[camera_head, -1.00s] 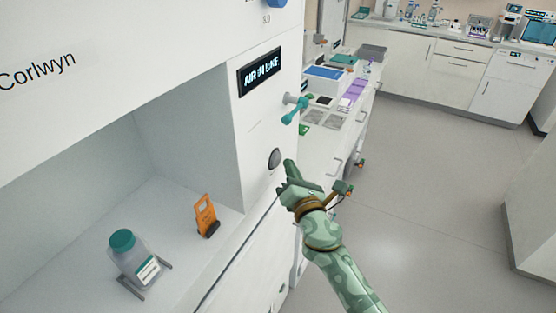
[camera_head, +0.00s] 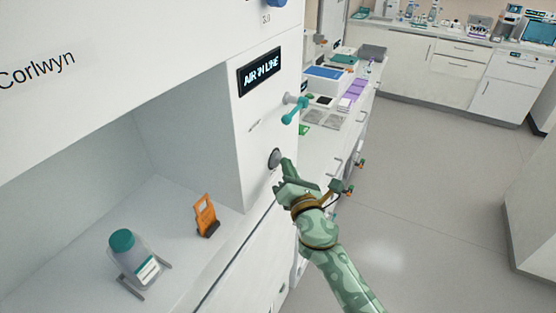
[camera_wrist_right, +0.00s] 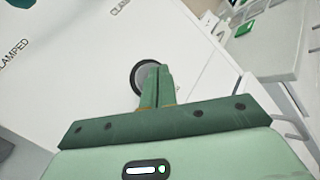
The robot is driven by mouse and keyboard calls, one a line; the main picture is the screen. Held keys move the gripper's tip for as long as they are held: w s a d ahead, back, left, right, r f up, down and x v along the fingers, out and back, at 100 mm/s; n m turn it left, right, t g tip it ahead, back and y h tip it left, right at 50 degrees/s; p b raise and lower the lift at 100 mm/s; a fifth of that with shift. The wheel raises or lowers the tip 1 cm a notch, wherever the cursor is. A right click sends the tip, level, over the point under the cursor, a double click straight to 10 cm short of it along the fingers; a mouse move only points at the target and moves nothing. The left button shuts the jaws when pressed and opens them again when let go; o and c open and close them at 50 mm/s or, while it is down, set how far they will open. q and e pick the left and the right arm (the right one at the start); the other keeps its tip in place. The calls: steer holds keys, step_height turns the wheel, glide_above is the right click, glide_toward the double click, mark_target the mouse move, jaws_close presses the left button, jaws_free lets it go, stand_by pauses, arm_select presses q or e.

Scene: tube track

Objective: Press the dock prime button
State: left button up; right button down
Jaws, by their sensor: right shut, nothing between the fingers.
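The round grey button (camera_head: 274,158) with a dark rim sits on the white front panel of the machine, below the teal lever. My right gripper (camera_head: 285,162) is shut and empty, with its fingertips at the right edge of the button in the head view. In the right wrist view the button (camera_wrist_right: 148,76) lies just beyond the closed green fingertips (camera_wrist_right: 157,72), which cover its right part. Whether the tips touch it I cannot tell. My left gripper is not in view.
A lit display (camera_head: 260,71) reads "AIR IN LINE" above the teal lever (camera_head: 291,108). A bench with trays (camera_head: 330,75) stands behind; open floor lies right.

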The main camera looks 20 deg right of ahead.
steer(key=shift+w+a, duration=0.35)
steer(key=shift+w, duration=0.05)
stand_by(0.6)
steer(key=shift+s+d, duration=0.65)
steer(key=shift+s, duration=0.05)
stand_by(0.3)
steer(key=shift+s+d, duration=1.65)
steer(key=shift+s, duration=0.2)
steer(key=shift+p, duration=0.3)
stand_by(1.0)
